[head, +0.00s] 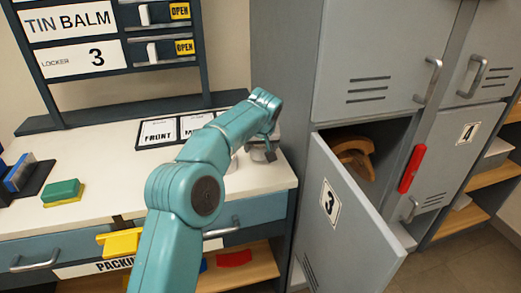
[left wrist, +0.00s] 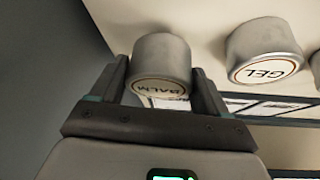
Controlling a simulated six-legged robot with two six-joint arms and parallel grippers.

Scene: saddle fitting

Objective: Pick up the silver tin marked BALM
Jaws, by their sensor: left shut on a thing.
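The silver tin marked BALM (left wrist: 162,60) sits between the two fingers of my left gripper (left wrist: 160,78) in the left wrist view. Its label reads upside down there. My left gripper is shut on the tin. In the head view, the left gripper (head: 262,151) is at the right end of the white worktop, and it and the arm mostly hide the tin. I cannot tell whether the tin is clear of the worktop. My right gripper is not in view.
A silver GEL tin (left wrist: 265,52) stands close beside the BALM tin. A sign board (head: 80,40) reads TIN BALM and LOCKER 3. The door of locker 3 (head: 335,215) hangs open, with a brown thing (head: 355,155) inside. A green-and-yellow block (head: 63,193) lies at the worktop's left.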

